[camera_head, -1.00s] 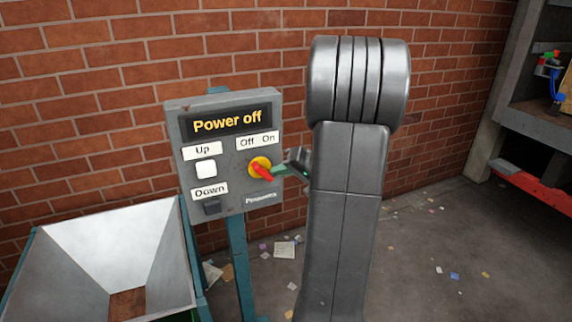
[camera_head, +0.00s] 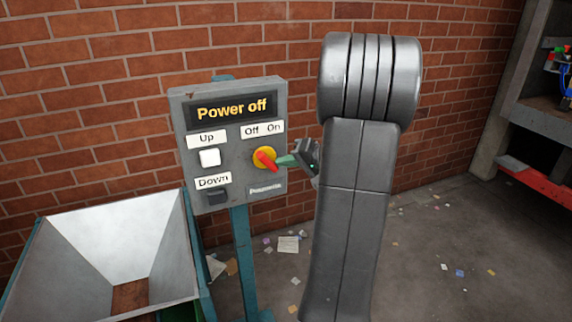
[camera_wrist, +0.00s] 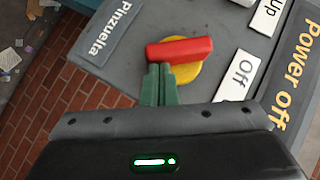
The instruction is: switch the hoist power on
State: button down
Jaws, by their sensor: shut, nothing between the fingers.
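The grey control box (camera_head: 238,178) stands by the brick wall. Its display (camera_head: 232,108) reads "Power off". The red switch handle (camera_head: 265,160) sits slanted on a yellow disc under the "Off" and "On" labels (camera_head: 263,130). In the wrist view the red handle (camera_wrist: 180,50) lies across the yellow disc (camera_wrist: 186,72), with the "Off" label (camera_wrist: 240,76) to its right. My gripper (camera_head: 281,160) is shut and empty, its green fingertips beside the handle on its right side. In the wrist view the fingertips (camera_wrist: 159,72) are at the handle's edge; I cannot tell whether they touch.
A white "Up" button (camera_head: 209,157) and a dark "Down" button (camera_head: 216,196) sit left of the switch. A metal hopper (camera_head: 105,240) stands at lower left. A shelf (camera_head: 535,120) stands at right. Paper scraps litter the floor. My arm covers the middle of the head view.

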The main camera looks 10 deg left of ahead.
aim_at(275, 172)
jog(key=f+m+y+b, duration=0.1)
jog(key=m+y+b, duration=0.1)
jog(key=b, duration=0.2)
jog(key=f+m+y+b, duration=0.1)
jog(key=f+y+b, duration=0.1)
jog(key=b, duration=0.3)
jog(key=shift+s+a+f+m+y, duration=0.1)
jog(key=shift+a+f+m+y, duration=0.1)
jog(key=shift+m+y, duration=0.15)
jog(key=b, duration=0.1)
jog(key=m+y, duration=0.1)
jog(key=m+y+b, duration=0.1)
jog(key=shift+s+a+f+t+b, duration=0.2)
jog(key=shift+a+f+t+b, duration=0.05)
jog(key=shift+f+t+b, duration=0.1)
jog(key=m+b, duration=0.1)
jog(key=a+m+y+b, duration=0.1)
jog(key=m+t+b, duration=0.1)
jog(key=shift+s+a+f+y, duration=0.15)
jog(key=shift+s+f+y, duration=0.15)
jog(key=shift+s+y, duration=0.1)
jog(key=shift+s+a+b, duration=0.15)
jog(key=shift+a+b, duration=0.05)
jog(key=shift+b, duration=0.4)
